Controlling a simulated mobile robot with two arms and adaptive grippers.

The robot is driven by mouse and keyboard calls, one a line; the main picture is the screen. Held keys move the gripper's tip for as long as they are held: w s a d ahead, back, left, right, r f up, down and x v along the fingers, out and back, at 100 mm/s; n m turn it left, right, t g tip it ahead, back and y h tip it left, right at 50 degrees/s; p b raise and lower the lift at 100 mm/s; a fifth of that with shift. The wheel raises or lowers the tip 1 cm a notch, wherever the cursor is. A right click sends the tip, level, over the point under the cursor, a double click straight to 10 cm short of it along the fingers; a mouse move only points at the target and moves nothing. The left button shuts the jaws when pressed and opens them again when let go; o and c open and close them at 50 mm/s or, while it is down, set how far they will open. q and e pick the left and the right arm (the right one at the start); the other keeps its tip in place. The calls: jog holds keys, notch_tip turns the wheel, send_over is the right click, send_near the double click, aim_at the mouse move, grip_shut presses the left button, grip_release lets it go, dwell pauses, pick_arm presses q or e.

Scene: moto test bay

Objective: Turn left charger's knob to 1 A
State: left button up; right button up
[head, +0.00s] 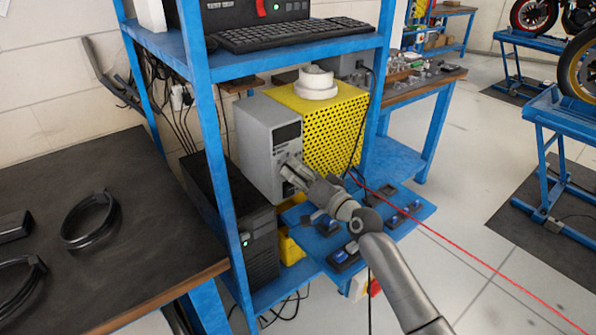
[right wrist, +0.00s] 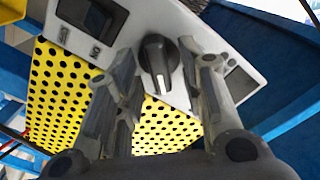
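The left charger is a grey box (head: 262,135) with a dark display, standing on the blue rack beside a yellow perforated box (head: 330,125). My right gripper (head: 290,170) is at the lower front of the charger. In the right wrist view the black knob (right wrist: 158,62) sits on the pale panel (right wrist: 140,25) between the two open fingers of the right gripper (right wrist: 165,85). A gap shows on both sides of the knob, so the fingers look apart from it. The knob's scale marks are not readable. In the head view the gripper hides the knob. My left gripper is not in view.
A blue shelf (head: 420,212) with several small dark parts lies below my right arm. A blue rack post (head: 215,150) stands left of the charger, with a black computer tower (head: 245,240) behind it. A red line crosses the right side.

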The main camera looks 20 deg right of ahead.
jog(key=shift+w, duration=0.15)
jog(key=shift+c, duration=0.3)
grip_shut()
